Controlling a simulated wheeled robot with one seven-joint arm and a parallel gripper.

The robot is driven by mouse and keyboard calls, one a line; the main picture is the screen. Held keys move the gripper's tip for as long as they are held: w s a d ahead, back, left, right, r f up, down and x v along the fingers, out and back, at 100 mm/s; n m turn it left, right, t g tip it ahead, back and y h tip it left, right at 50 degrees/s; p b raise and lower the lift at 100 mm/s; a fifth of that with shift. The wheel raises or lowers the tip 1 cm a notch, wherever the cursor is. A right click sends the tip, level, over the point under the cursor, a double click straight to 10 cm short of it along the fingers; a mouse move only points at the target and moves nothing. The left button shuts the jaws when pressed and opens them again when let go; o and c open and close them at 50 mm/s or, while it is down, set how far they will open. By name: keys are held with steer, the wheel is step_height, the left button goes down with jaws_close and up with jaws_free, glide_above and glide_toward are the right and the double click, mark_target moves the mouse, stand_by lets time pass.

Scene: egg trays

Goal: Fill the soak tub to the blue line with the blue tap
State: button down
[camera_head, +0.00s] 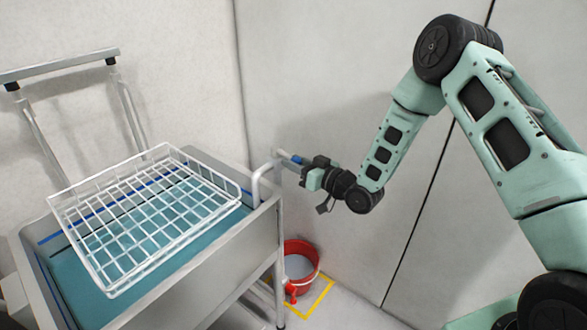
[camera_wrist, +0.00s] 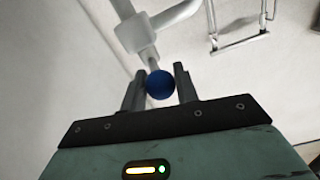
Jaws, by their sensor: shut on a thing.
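The soak tub (camera_head: 209,262) is a grey metal basin on legs at the lower left of the head view. Teal water (camera_head: 75,280) stands in it, below a blue line (camera_head: 62,232) on the inner wall. My gripper (camera_head: 305,168) is at the tap's handle end. In the wrist view, the blue tap knob (camera_wrist: 160,84) sits between the two fingers of my gripper (camera_wrist: 160,88). Whether water runs from the spout cannot be told.
A white wire basket (camera_head: 150,215) rests over the tub. A metal rail frame (camera_head: 60,67) stands behind at the left. A red bucket (camera_head: 317,255) stands on the floor at the tub's right, within yellow tape (camera_head: 318,300). The wall is close behind the tap.

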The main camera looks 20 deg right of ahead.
steer(key=shift+w+d+f+n+g+y+b, duration=0.15)
steer(key=shift+w+d+n+g+y+b, duration=0.2)
steer(key=shift+d+n+g+y+b, duration=0.4)
steer(key=shift+w+d+r+n+g+y+b, duration=0.2)
steer(key=shift+n+g+y+b, duration=0.35)
steer(key=shift+g+y, duration=0.15)
steer(key=c, duration=1.1)
jaws_free()
steer(key=b+v, duration=0.3)
steer(key=v, duration=1.4)
steer(key=shift+s+d+b, duration=0.15)
steer(key=shift+s+b, duration=0.05)
steer(key=shift+b, duration=0.1)
steer(key=shift+f, duration=0.1)
